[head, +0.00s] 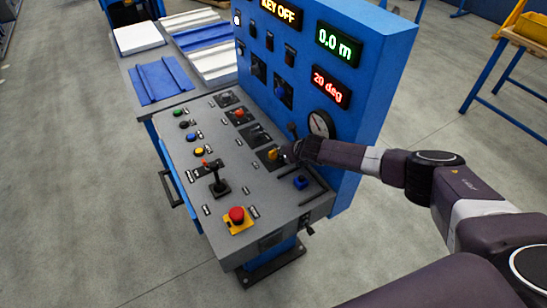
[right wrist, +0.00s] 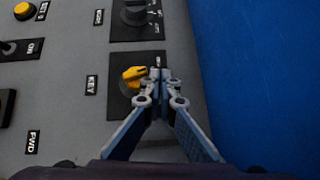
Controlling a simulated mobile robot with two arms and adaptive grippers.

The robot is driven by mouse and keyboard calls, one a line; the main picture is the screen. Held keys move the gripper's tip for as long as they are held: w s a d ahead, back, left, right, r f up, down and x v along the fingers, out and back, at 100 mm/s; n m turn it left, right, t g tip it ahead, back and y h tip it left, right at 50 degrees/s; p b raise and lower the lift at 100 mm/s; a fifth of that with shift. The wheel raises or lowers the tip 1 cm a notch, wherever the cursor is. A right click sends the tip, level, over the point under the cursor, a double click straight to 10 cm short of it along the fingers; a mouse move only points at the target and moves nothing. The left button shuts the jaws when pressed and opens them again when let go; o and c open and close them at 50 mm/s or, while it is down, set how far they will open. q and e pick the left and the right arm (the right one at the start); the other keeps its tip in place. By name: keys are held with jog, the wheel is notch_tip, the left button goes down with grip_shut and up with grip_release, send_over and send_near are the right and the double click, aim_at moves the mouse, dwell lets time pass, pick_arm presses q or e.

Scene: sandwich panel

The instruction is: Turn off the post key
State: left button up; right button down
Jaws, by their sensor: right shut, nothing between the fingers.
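The post key is a yellow knob (head: 272,155) on a black plate on the sloping grey console. In the right wrist view the key (right wrist: 132,75) sits beside a label reading KEY (right wrist: 91,85), its grip pointing slightly up to the right. My right gripper (right wrist: 160,75) is shut and empty, its tips just right of the key; whether they touch it I cannot tell. In the head view my right gripper (head: 289,153) reaches in from the right over the key plate. The upper display (head: 281,11) reads KEY OFF. My left gripper is not in view.
A black selector knob (right wrist: 134,12) is above the key. The console also bears a joystick (head: 218,183), a red emergency button (head: 237,214) and a blue switch (head: 300,182). The blue upright panel (head: 380,60) stands close behind my gripper.

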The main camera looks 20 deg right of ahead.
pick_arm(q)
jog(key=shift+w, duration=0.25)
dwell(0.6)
pick_arm(e)
jog(key=shift+a, duration=0.1)
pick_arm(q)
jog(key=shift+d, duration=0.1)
pick_arm(e)
jog(key=shift+w+a, duration=0.2)
jog(key=shift+a, duration=0.5)
jog(key=shift+s+a, duration=0.15)
jog(key=shift+a, duration=0.05)
jog(key=d+v, duration=0.1)
jog(key=v, duration=1)
jog(key=shift+r, duration=0.4)
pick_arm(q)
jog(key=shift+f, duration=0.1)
pick_arm(e)
jog(key=shift+s, duration=0.1)
